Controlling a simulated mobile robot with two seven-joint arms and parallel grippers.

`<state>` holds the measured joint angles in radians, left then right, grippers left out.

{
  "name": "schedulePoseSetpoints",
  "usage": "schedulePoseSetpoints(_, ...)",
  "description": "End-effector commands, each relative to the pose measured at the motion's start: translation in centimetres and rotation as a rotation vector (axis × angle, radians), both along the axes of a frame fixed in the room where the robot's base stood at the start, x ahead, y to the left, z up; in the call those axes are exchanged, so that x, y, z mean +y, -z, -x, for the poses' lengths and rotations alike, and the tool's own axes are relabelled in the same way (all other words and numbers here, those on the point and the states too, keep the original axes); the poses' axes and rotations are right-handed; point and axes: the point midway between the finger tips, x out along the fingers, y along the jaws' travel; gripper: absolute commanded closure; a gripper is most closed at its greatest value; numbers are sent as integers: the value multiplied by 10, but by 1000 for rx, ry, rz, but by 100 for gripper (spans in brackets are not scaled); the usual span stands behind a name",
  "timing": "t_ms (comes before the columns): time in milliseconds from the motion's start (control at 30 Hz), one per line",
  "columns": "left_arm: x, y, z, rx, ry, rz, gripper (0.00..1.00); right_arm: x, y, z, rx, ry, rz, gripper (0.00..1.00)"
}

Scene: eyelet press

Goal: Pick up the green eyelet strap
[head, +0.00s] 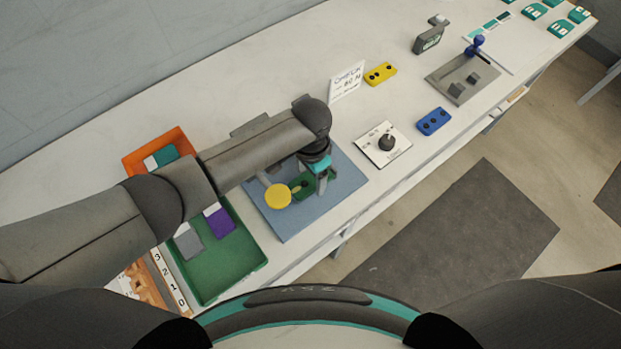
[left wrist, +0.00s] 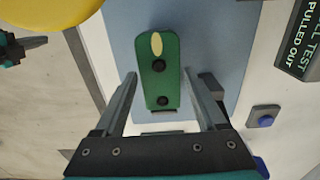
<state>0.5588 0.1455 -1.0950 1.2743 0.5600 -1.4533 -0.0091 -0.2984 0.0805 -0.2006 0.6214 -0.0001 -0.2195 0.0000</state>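The green eyelet strap (left wrist: 160,86) lies on the blue-grey mat (left wrist: 205,45), with two dark round spots and a pale yellow oval on it. In the head view the strap (head: 304,187) is partly hidden by my left gripper (head: 321,184). In the left wrist view my left gripper (left wrist: 159,80) is open, one finger on each side of the strap, with visible gaps between. Whether its fingertips are down at the strap's height I cannot tell. My right gripper does not show clearly in any view.
A yellow disc (head: 278,196) stands close beside the strap. A green tray (head: 228,268) and an orange tray (head: 133,164) are left of the mat. A dial plate (head: 371,151), a blue strap (head: 433,121) and a yellow strap (head: 380,74) lie to the right.

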Motion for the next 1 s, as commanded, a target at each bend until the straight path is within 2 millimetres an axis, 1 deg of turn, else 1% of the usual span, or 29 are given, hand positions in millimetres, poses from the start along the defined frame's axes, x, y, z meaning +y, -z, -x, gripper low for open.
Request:
schedulePoseSetpoints(33, 0, 0, 0, 0, 0, 0, 34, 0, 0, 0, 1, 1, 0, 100)
schedulePoseSetpoints(67, 0, 0, 0, 0, 0, 0, 37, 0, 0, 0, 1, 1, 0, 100)
schedulePoseSetpoints(500, 0, 0, 0, 0, -1, 0, 87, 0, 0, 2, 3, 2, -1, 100)
schedulePoseSetpoints(567, 0, 0, 0, 0, -1, 0, 92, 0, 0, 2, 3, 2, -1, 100)
schedulePoseSetpoints(833, 0, -2, 0, -1, -1, 1, 92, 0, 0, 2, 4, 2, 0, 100)
schedulePoseSetpoints(1000, 0, -12, -1, -1, -1, 0, 92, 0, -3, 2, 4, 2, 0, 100)
